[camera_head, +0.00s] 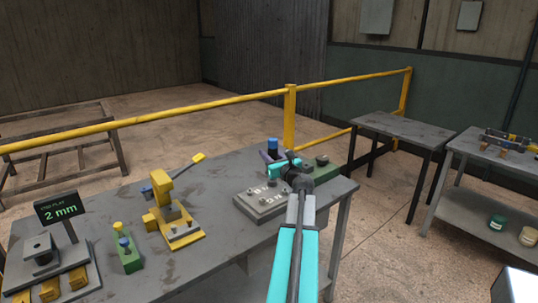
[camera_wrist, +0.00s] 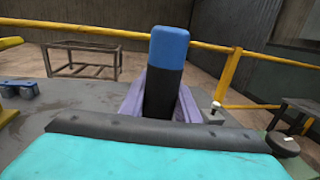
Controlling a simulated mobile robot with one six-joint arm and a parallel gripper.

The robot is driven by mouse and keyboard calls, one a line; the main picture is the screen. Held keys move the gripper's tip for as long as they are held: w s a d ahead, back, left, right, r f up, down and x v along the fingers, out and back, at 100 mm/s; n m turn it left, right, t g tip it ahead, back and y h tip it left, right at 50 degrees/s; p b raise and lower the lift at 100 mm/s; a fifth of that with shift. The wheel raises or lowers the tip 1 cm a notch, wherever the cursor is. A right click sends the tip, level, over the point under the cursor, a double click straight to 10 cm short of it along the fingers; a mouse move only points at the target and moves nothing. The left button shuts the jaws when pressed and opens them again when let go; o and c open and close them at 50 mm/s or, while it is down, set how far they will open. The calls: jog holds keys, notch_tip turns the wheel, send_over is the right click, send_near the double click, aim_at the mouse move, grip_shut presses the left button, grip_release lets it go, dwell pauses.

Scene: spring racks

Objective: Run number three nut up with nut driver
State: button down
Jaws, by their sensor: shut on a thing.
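My gripper (camera_head: 271,156) is at the right end of the workbench, beside a grey block (camera_head: 250,207) with pale marks and small round parts on top. Its purple jaws (camera_wrist: 186,103) are shut on an upright tool with a blue top and black body, which looks like the nut driver (camera_wrist: 167,50). The blue top of the driver also shows in the head view (camera_head: 272,143). Its lower end is hidden behind my gripper and arm in both views. I cannot tell which small part is nut number three or whether the driver touches it.
On the bench (camera_head: 205,176) stand a yellow lever press (camera_head: 172,215), a green stand with knobs (camera_head: 128,257) and a display reading 2 mm (camera_head: 60,210). A green block (camera_head: 322,170) lies just right of my gripper. A yellow rail (camera_head: 230,98) runs behind.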

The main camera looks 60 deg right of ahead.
aim_at(270, 138)
dwell(0.4)
notch_tip(270, 138, up, 7)
jog(key=p, duration=0.4)
jog(key=shift+p, duration=0.35)
dwell(0.7)
jog(key=shift+r, duration=0.1)
dwell(1.3)
